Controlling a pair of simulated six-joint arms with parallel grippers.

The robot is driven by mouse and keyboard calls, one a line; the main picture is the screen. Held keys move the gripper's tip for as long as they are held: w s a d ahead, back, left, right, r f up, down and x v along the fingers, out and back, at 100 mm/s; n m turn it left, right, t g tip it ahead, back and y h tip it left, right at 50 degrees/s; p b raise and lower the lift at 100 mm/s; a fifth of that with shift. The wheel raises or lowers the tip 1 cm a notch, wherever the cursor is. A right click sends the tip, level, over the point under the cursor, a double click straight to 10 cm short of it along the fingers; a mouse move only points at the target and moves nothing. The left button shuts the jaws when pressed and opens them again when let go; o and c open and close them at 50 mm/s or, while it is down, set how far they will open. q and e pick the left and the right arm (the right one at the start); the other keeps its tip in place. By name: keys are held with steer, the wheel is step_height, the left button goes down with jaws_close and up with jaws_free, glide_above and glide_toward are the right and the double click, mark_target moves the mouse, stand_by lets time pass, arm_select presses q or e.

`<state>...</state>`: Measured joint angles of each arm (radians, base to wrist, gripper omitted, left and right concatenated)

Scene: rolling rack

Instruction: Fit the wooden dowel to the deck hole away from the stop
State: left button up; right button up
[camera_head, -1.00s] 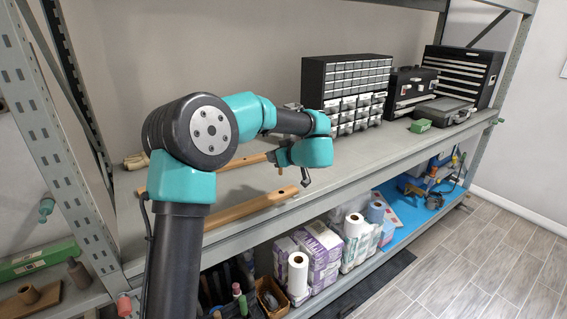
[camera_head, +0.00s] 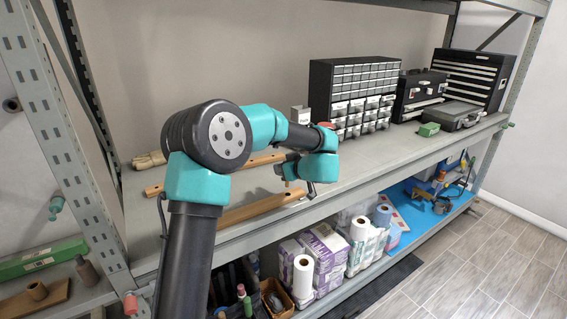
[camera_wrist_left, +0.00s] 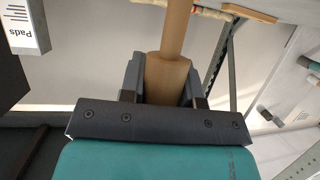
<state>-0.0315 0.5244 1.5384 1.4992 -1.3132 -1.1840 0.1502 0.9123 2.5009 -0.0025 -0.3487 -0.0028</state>
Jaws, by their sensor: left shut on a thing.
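In the head view my left gripper (camera_head: 283,172) is over the near wooden rail (camera_head: 250,209), close to the rail's right end. In the left wrist view the gripper is shut on the wooden dowel (camera_wrist_left: 168,75), gripping its thicker part; the thinner shaft runs out past the top of the picture. In the head view a small pale piece, likely the dowel, shows just under the gripper. I cannot tell whether its tip touches the rail or enters a hole. A second wooden rail (camera_head: 265,160) lies behind, partly hidden by my arm. I cannot make out the stop. My right gripper is not in view.
The grey shelf (camera_head: 345,178) is clear to the right of the rails. A drawer cabinet (camera_head: 352,73), black toolboxes (camera_head: 415,92) and a small green box (camera_head: 428,130) stand further right. A white box (camera_head: 299,115) stands behind my arm. Paper rolls (camera_head: 302,277) are below.

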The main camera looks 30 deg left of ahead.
mark_target(288, 186)
arm_select(q)
steer(key=shift+f, duration=1)
steer(key=shift+f, duration=2.55)
stand_by(1.0)
steer(key=o, duration=1)
steer(key=shift+o, duration=0.2)
steer(key=shift+d, duration=0.1)
steer(key=v, duration=1.7)
